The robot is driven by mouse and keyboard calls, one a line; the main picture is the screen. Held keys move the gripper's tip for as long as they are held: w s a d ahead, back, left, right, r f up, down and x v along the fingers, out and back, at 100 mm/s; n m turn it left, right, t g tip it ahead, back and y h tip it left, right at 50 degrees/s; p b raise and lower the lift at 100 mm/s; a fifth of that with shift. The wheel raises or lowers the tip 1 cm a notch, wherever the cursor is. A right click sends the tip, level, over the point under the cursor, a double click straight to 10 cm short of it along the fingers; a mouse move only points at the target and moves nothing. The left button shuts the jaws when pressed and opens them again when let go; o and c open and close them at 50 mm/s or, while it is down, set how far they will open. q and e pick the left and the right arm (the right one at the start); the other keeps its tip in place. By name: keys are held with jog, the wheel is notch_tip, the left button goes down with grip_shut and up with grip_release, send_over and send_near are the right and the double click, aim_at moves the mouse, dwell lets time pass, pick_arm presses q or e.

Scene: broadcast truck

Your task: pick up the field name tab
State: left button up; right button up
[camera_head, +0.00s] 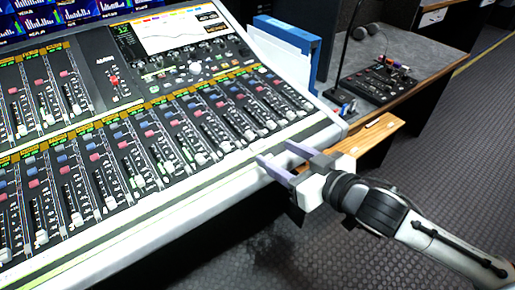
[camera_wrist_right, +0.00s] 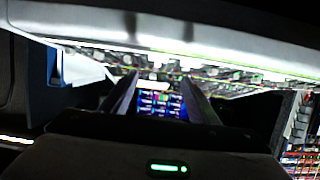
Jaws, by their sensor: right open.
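I cannot clearly pick out the field name tab in either view. My right gripper (camera_head: 277,154) is open, with its two pale purple fingers apart and pointing at the front edge of the mixing console (camera_head: 190,203). It is at the console's right front corner, and nothing shows between the fingers. In the right wrist view, the two dark fingers of the right gripper (camera_wrist_right: 160,76) stand apart, with the console's white edge (camera_wrist_right: 200,52) beyond them. My left gripper is not in view.
A blue and white folder (camera_head: 283,50) stands upright beside the console. A wooden ledge (camera_head: 368,137) carries a small pale item (camera_head: 372,123) that is too small to identify. A grey side desk (camera_head: 420,55) holds a small black control box (camera_head: 378,83). Open carpet lies at the lower right.

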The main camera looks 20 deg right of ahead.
aim_at(258, 144)
jog(key=x, duration=0.5)
jog(key=f+x, duration=0.1)
jog(key=x, duration=0.1)
jog(key=shift+w+d, duration=0.15)
jog(key=shift+d, duration=0.05)
jog(key=c, duration=1.1)
